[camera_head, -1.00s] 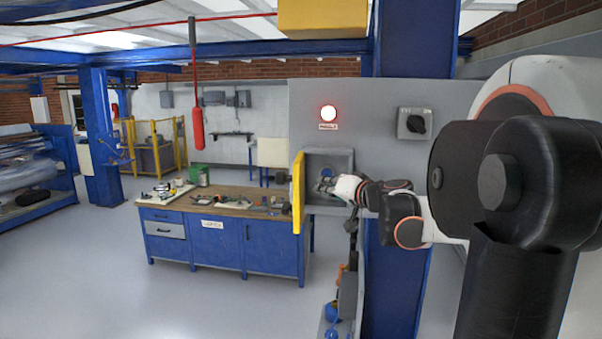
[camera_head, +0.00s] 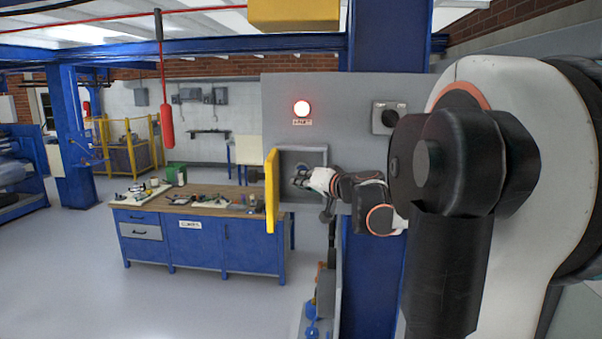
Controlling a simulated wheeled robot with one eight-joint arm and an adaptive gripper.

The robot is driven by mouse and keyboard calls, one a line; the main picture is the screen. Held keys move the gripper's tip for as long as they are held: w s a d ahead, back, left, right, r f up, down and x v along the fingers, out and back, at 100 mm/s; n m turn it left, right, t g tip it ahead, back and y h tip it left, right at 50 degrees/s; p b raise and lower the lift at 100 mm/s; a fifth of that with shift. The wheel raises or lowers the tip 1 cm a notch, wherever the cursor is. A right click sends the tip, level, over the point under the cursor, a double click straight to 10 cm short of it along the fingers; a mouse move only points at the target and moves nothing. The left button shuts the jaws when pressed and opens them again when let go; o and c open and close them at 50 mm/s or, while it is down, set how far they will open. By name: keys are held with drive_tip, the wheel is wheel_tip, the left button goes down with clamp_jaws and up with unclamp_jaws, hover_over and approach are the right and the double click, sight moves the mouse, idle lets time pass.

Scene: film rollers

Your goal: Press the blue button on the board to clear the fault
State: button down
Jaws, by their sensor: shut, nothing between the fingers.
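The grey board (camera_head: 345,95) stands upright at the centre right and carries a recessed box (camera_head: 312,153) with its yellow door (camera_head: 271,190) swung open on the left. My gripper (camera_head: 297,179) is shut and empty and reaches from the right into the mouth of the box. The blue button is inside the box; my gripper now largely covers it, and I cannot tell whether the fingertips touch it. A red lamp (camera_head: 301,108) above the box is lit, with a small label (camera_head: 302,122) under it.
A dark rotary switch (camera_head: 388,118) sits on the board right of the lamp. A blue workbench (camera_head: 205,245) with tools stands left of the board. A red pendant (camera_head: 167,126) hangs at the left. The floor at the front left is clear.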

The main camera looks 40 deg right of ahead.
drive_tip(key=shift+s, duration=0.1)
drive_tip(key=shift+d, duration=0.1)
idle(0.6)
drive_tip(key=shift+w+d, duration=0.25)
drive_tip(key=shift+w, duration=0.1)
drive_tip(key=shift+w+d+b, duration=0.3)
drive_tip(key=shift+d, duration=0.05)
idle(0.8)
idle(0.4)
drive_tip(key=shift+s+a, duration=0.6)
drive_tip(key=shift+a, duration=0.1)
drive_tip(key=s+a, duration=0.3)
drive_tip(key=shift+s+a, duration=0.15)
drive_tip(key=shift+a, duration=0.25)
